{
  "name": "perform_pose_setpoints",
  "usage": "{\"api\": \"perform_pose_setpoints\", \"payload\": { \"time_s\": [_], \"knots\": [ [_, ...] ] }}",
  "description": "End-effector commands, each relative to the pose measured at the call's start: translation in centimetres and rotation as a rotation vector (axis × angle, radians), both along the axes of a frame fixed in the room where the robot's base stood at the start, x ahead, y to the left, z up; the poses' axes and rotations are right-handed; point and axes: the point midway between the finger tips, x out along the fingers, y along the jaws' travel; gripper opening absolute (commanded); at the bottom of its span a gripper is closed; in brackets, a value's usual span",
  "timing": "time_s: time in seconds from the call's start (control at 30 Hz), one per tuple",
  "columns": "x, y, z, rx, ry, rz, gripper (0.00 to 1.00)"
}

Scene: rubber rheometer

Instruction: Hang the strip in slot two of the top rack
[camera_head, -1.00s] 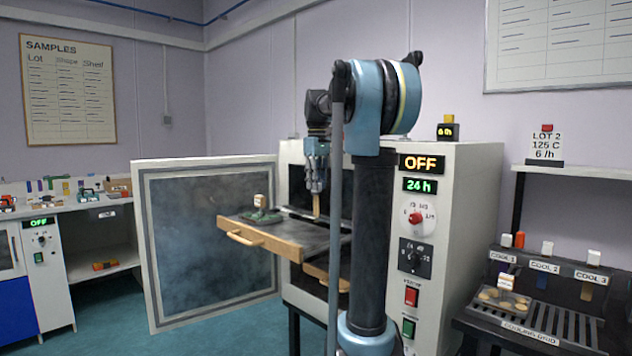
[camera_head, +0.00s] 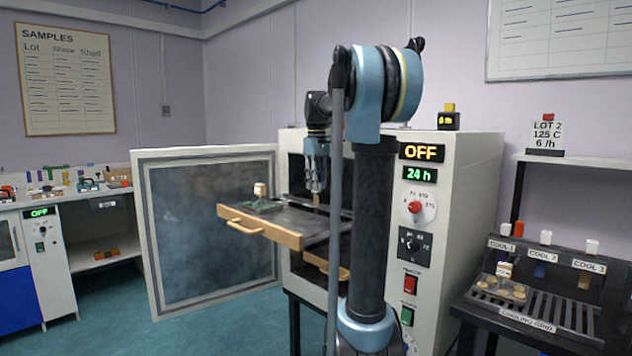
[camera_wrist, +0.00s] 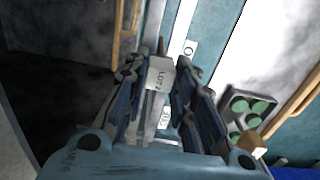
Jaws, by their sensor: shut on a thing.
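My gripper (camera_head: 316,188) points down over the pulled-out top rack (camera_head: 262,229) at the open oven. It is shut on the strip's white tab, marked LOT 2 (camera_wrist: 160,76). A short tan piece of the strip (camera_head: 316,199) shows below the fingers in the head view; its lower end is hidden at rack level. In the wrist view a pale metal bar (camera_wrist: 191,46) with round marks runs under the gripper. I cannot tell whether the strip is inside a slot, or which one.
A lower wooden-fronted rack (camera_head: 328,267) is beneath. The oven door (camera_head: 210,235) stands open at left. A cooling grid (camera_head: 530,321) is at right.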

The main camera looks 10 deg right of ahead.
Motion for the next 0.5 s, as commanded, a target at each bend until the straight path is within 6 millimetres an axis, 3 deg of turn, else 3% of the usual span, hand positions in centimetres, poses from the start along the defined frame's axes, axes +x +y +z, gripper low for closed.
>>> {"api": "perform_pose_setpoints", "payload": {
  "time_s": [0.5],
  "knots": [
    [0.0,0.0,-2.1,0.0,0.0,0.0,0.01]
  ]
}}
